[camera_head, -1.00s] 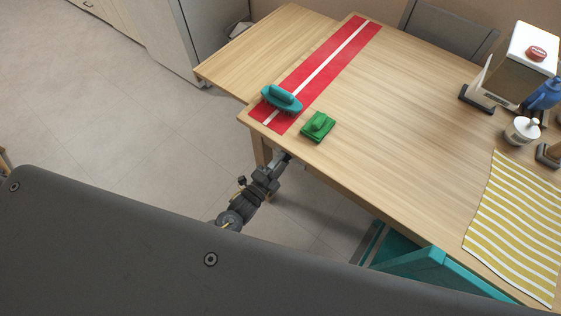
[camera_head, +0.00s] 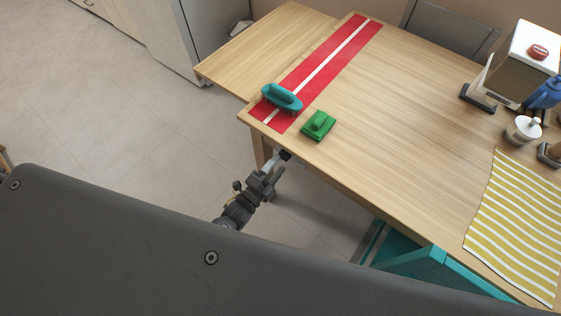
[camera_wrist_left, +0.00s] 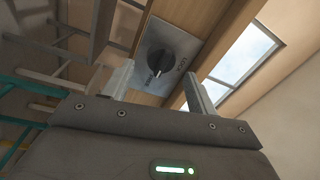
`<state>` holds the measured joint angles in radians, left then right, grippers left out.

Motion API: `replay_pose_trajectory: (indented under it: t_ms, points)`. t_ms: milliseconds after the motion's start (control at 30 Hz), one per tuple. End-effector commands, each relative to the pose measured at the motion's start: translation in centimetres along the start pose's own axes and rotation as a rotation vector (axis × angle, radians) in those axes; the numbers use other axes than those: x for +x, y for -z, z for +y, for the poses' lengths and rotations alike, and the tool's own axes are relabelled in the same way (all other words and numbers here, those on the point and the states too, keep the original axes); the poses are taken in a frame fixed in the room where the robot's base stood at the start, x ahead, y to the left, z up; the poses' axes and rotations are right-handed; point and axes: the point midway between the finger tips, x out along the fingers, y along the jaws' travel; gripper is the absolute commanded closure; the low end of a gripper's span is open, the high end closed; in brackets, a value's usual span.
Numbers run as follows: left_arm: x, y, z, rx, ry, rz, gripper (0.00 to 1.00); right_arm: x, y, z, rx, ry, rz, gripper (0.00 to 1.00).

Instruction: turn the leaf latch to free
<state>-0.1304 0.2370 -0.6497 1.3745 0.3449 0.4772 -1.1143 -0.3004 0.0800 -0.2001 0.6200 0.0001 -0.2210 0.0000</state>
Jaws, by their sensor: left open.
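The leaf latch is a dark round knob (camera_wrist_left: 159,62) on a grey metal plate (camera_wrist_left: 183,48) fixed to the wooden underside of the table, seen in the left wrist view. Small lettering runs along the plate near the knob; I cannot surely tell which mark the knob points to. My left gripper (camera_head: 284,157) is below the table's near edge in the head view. In the left wrist view its two fingers stand open, one either side of the knob in the picture, with nothing between them; contact is not clear. The latch is hidden in the head view. My right gripper is not in view.
The table (camera_head: 390,120) has a side leaf (camera_head: 262,45) and a red runner (camera_head: 335,55). A teal frame (camera_head: 435,262) stands below. Table legs and rails surround the latch.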

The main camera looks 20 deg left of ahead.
Motion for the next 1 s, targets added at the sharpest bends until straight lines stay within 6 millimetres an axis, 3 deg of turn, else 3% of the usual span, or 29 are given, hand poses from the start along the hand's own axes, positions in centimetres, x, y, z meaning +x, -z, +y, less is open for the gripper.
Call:
replay_pose_trajectory:
  t_ms: [200, 400, 633, 1000]
  points:
    - [-4.6, 0.0, 0.2, 0.0, -0.003, 0.0, 0.42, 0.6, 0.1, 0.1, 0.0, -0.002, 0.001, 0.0]
    - [-7.3, 0.0, 0.1, 0.0, -0.001, 0.001, 0.42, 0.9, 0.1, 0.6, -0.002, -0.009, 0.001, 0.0]
    - [-8.1, 0.0, 0.0, 0.0, 0.0, 0.0, 0.42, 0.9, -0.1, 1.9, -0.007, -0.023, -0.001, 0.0]
    - [-8.1, 0.0, 0.0, 0.0, 0.0, 0.0, 0.42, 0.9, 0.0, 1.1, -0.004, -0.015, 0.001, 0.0]
